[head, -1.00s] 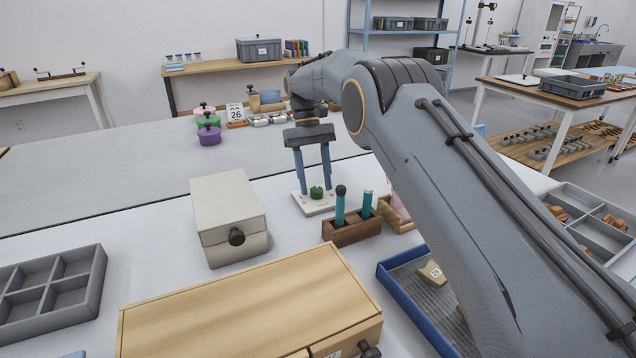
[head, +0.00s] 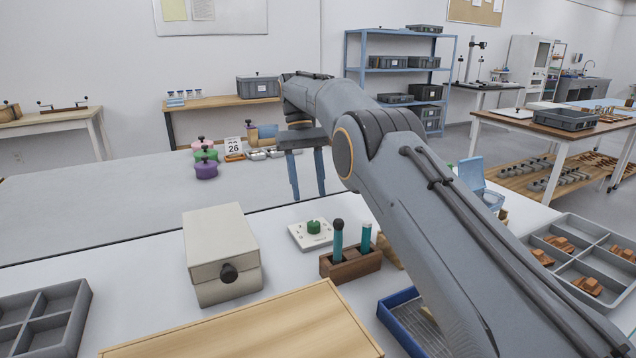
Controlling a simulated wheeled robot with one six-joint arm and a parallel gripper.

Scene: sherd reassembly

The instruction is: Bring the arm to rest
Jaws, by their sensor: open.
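My gripper (head: 308,194) hangs pointing down in the middle of the head view, its two blue fingers apart with nothing between them. It is raised above the table. Below it in the picture a white plate (head: 299,238) lies on the table with a green knob-like piece (head: 314,226) on it. The gripper is apart from both. My arm reaches in from the lower right and hides part of the table.
A cream box (head: 222,248) with a black knob stands left of the plate. A wooden holder (head: 350,265) with teal-handled tools is to the right. A blue tray (head: 402,325), a wooden box (head: 250,325) and grey divided trays (head: 585,255) stand nearer. Colored lidded pots (head: 206,168) stand behind.

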